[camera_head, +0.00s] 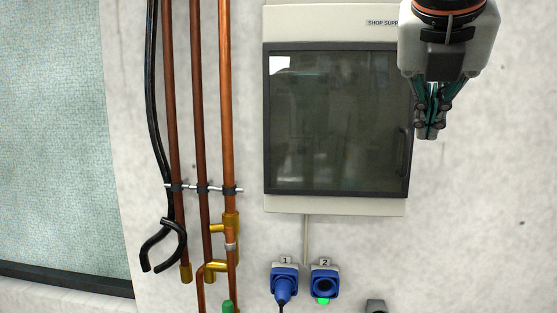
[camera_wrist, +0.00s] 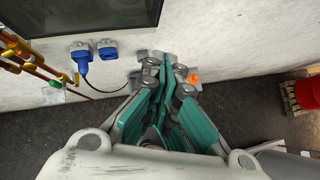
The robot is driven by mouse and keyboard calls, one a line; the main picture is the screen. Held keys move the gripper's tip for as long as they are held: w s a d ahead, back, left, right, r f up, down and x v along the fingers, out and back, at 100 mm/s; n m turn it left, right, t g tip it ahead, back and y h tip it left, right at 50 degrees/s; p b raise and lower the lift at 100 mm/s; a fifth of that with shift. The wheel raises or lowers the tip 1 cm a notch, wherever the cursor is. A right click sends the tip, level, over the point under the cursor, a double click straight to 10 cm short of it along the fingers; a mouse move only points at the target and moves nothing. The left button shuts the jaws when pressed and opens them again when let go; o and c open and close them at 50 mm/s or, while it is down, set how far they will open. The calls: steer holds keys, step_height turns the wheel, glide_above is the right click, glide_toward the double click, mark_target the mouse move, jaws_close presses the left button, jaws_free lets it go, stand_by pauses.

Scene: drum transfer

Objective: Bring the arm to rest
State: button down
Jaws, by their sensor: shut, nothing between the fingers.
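My gripper (camera_head: 428,133) hangs at the upper right of the head view, fingers pointing down, in front of the pale wall at the right edge of the wall cabinet. Its green fingers are together, with nothing between them.
A glass-fronted cabinet (camera_head: 335,200) hangs on the wall. Blue sockets 1 (camera_head: 284,284) and 2 (camera_head: 324,284) are below it, a plug in socket 1. Copper pipes (camera_head: 198,100) run at left. A red drum (camera_wrist: 308,92) stands on a pallet (camera_wrist: 291,98) at right.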

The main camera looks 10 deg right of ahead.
steer(key=a+f+m+y+b, duration=0.1)
steer(key=f+m+b, duration=0.8)
steer(key=f, duration=1.6)
steer(key=a+f+m+y+b, duration=0.2)
steer(key=f+m+b, duration=0.8)
steer(key=f, duration=1.5)
steer(key=a+f+m+y+b, duration=0.2)
steer(key=f+m+b, duration=0.7)
steer(key=f, duration=1.6)
steer(key=s+a+b, duration=0.1)
steer(key=a+b, duration=0.1)
steer(key=b, duration=0.1)
steer(key=shift+a+f+m+b, duration=0.15)
steer(key=shift+a+m+b, duration=0.15)
steer(key=shift+m+b, duration=0.1)
